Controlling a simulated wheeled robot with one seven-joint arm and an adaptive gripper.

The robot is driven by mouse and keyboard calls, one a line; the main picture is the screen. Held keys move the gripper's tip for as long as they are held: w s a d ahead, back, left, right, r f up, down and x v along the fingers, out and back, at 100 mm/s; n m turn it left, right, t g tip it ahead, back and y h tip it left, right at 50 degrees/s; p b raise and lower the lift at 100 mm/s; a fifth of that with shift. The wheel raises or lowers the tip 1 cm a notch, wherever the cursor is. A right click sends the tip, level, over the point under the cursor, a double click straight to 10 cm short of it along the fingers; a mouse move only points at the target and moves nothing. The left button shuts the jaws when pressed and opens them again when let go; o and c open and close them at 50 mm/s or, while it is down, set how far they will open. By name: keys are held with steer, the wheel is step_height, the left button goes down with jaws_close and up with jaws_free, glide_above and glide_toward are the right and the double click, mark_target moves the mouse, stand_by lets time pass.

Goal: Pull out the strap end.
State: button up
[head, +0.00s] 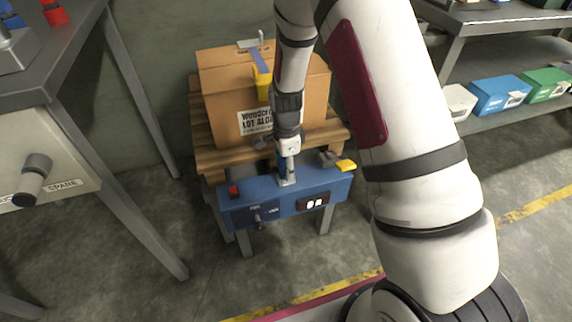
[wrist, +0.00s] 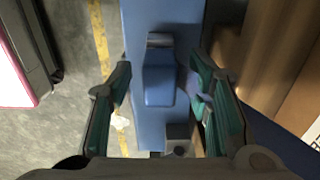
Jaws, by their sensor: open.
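A cardboard box (head: 222,88) sits on a wooden pallet, with a blue and yellow strap-like piece (head: 261,66) at its top and front. A blue bench-like machine (head: 240,210) stands in front of it. My gripper (head: 287,172) reaches down to the machine's top in the head view. In the wrist view my gripper (wrist: 163,78) is open, its green-padded fingers on either side of a raised blue block (wrist: 158,86) with a grey bar at its far end. The fingers look apart from the block. I cannot clearly make out a strap end; a small bluish patch by the right finger is blurred.
A grey workbench (head: 62,75) stands at left. Shelves with a blue bin (head: 497,95) and a green bin (head: 546,83) stand at right.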

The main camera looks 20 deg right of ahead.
jaws_close()
steer(key=shift+r+p, duration=0.5)
steer(key=shift+r, duration=0.1)
stand_by(0.4)
steer(key=shift+r+p, duration=1.7)
steer(key=shift+r, duration=0.5)
steer(key=shift+r+p, duration=1.25)
steer(key=shift+r, duration=0.25)
